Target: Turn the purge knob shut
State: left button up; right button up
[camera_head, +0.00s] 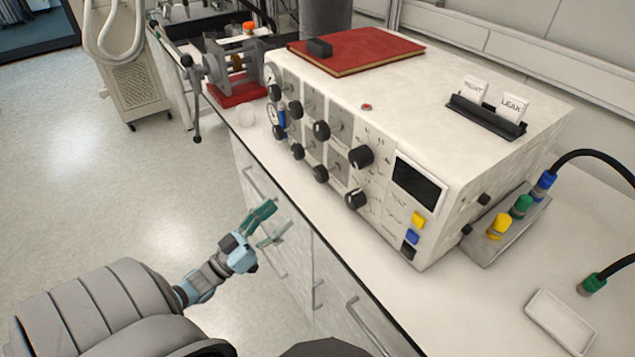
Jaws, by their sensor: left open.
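A white control unit (450,115) stands on the bench, its front panel facing my side. Several black knobs sit on that panel, among them a large upper one (361,156) and a large lower one (355,199). Smaller knobs lie further left on the panel. The labels are too small to read, so I cannot tell which is the purge knob. My left gripper (269,222) is open and empty. It appears in front of the cabinet drawers, below and left of the panel, apart from every knob. My right gripper is not in view.
A red book (370,47) and a black holder with cards (487,120) lie on the unit. Colored connectors (500,225) and a white tray (559,322) are at the right. A clamp on a red base (236,92) stands at the back left. Open floor lies left.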

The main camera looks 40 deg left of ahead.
aim_at(317, 176)
pick_arm(q)
jog(key=x, duration=0.5)
jog(key=r+x, duration=0.1)
jog(key=x, duration=0.3)
jog(key=p+x, duration=0.1)
jog(key=x, duration=0.4)
jog(key=shift+d+r, duration=0.35)
jog(key=shift+r, duration=0.1)
jog(key=shift+c, duration=0.3)
jog(key=c, duration=1.1)
